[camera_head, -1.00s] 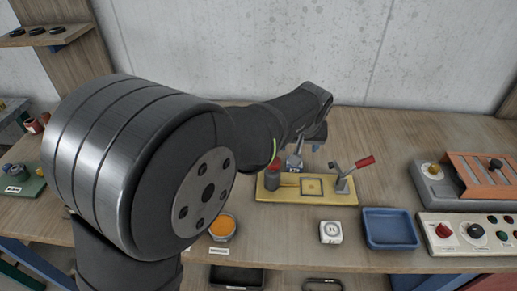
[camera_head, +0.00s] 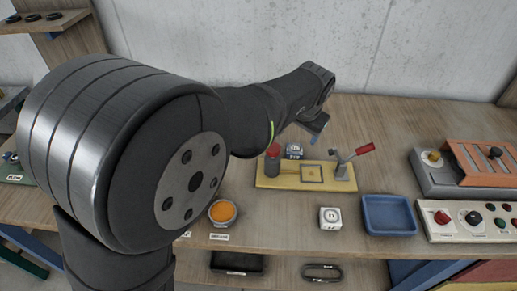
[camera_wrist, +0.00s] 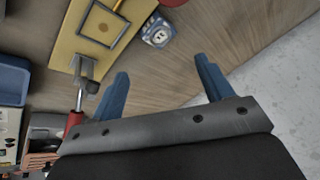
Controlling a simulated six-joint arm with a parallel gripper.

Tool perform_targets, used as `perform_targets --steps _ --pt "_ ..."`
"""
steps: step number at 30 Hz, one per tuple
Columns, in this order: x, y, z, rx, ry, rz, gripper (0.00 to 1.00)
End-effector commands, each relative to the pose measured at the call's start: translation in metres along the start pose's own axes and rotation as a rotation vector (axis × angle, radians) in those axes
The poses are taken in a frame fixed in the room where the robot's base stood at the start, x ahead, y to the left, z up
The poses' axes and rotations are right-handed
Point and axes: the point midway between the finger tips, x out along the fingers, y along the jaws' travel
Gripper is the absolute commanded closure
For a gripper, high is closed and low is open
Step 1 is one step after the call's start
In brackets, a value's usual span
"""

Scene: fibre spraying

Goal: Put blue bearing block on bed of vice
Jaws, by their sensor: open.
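The blue bearing block (camera_head: 294,151), blue with a pale marked face, stands on the table just behind the yellow vice base. In the wrist view the block (camera_wrist: 158,32) lies beyond my fingertips, apart from them. The vice (camera_head: 265,183) has a yellow base, a red-topped post at left and a red-handled lever at right. Its bed (camera_head: 312,174) is a square outline on the base and looks empty; the bed also shows in the wrist view (camera_wrist: 103,27). My gripper (camera_wrist: 162,70) has two blue fingers, wide apart with nothing between them. In the head view my gripper (camera_head: 315,125) is above and right of the block.
A white block (camera_head: 330,217) sits in front of the vice, beside an empty blue tray (camera_head: 389,215). An orange-filled bowl (camera_head: 222,212) is at front left. A control box (camera_head: 470,222) is at right. The wall (camera_head: 400,50) stands close behind the table.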

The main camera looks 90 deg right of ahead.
Motion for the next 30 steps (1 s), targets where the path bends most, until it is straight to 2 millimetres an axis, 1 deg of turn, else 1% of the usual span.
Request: perform_targets --steps 3,30 --pt "-0.004 0.0 0.0 0.242 0.0 0.0 0.27" --pt "-0.031 -0.001 0.002 2.107 0.0 0.001 0.27"
